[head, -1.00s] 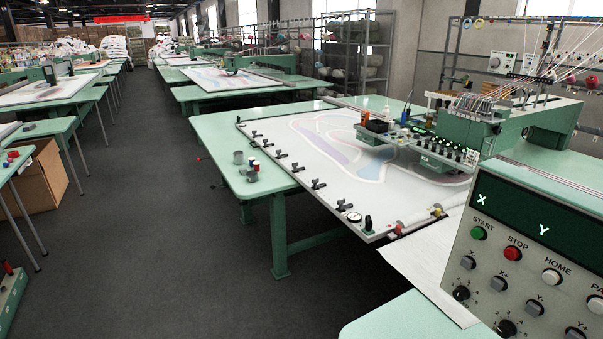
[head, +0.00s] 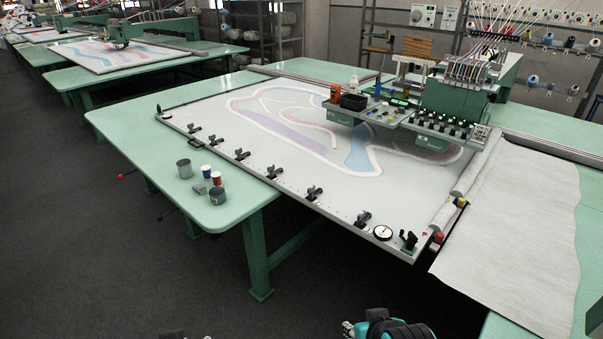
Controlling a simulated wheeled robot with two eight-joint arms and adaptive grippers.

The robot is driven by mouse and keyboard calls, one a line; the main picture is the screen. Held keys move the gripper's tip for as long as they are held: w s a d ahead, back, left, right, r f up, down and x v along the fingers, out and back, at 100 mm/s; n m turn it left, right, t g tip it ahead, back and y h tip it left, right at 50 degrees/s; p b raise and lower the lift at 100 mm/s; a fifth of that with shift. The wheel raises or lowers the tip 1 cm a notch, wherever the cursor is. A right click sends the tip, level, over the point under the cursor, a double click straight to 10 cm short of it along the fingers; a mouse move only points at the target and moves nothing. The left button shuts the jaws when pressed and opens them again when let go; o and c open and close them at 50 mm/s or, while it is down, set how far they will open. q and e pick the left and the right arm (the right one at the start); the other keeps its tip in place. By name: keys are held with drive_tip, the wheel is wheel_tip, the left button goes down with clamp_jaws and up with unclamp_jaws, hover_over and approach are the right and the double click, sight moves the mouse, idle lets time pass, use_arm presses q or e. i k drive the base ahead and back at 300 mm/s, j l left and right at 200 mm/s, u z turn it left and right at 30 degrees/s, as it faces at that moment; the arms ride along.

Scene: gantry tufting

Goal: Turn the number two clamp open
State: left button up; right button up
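A row of black clamps runs along the front edge of the white tufting frame (head: 206,128). They include clamps at the left (head: 193,128), in the middle (head: 274,172) and at the right (head: 363,219). My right gripper (head: 350,328), by a teal and black arm part, only partly shows at the bottom edge, well short of the frame. A sliver, probably my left gripper (head: 190,336), shows left of it. Neither gripper's fingers can be read.
A round dial (head: 383,232) and a black lever (head: 408,241) sit at the frame's right corner. White cloth (head: 515,240) hangs at right.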

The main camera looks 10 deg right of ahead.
sight(311, 191)
drive_tip(key=i+j+z, duration=0.1)
drive_tip(key=i, duration=0.4)
drive_tip(key=i+j+z, duration=0.1)
drive_tip(key=i+j, duration=0.15)
drive_tip(key=i, duration=0.2)
drive_tip(key=i+l+z, duration=0.15)
drive_tip(key=i+l, duration=0.75)
drive_tip(key=l, duration=0.15)
